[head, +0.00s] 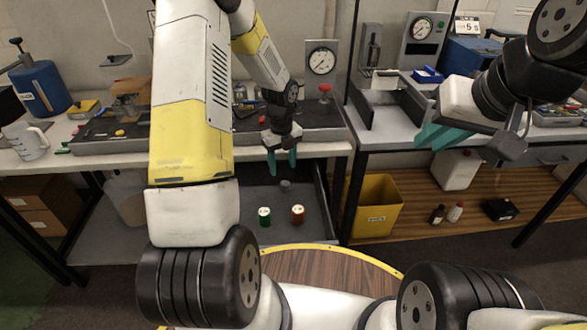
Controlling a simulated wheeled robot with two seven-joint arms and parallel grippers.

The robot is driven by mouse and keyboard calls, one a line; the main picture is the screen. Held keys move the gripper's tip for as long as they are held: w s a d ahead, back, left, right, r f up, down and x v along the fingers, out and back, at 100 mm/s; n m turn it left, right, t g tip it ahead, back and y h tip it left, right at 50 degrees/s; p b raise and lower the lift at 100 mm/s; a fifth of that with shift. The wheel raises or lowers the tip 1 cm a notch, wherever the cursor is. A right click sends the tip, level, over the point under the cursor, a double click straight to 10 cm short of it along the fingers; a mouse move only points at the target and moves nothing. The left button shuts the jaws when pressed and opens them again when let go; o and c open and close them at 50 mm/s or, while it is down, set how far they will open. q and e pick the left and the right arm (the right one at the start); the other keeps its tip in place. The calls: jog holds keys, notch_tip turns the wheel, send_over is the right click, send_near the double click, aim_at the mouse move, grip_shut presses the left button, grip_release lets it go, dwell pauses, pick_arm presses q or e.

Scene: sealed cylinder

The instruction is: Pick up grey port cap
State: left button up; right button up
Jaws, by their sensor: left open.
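A small grey cylindrical piece, which looks like the grey port cap (285,185), stands in the dark open drawer or tray below the bench edge. My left gripper (282,167) points down just above it, with its teal fingers apart and nothing seen between them. The fingers look clear of the cap, though the exact height gap is hard to judge. My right gripper (440,136) is raised at the right in front of the right bench. Its teal fingers overlap in this view, so its opening is unclear.
A green piece (264,216) and an orange-brown piece (297,214) stand nearer in the same drawer (312,230). The bench edge (325,150) lies behind the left gripper. A yellow bin (376,212) stands right of the drawer.

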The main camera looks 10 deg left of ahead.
aim_at(285, 183)
pick_arm(q)
jog(key=shift+m, duration=0.4)
jog(key=f, duration=0.9)
jog(key=shift+w+d, duration=0.15)
jog(key=shift+d, duration=0.15)
jog(key=shift+c, duration=0.2)
grip_shut()
dwell(0.5)
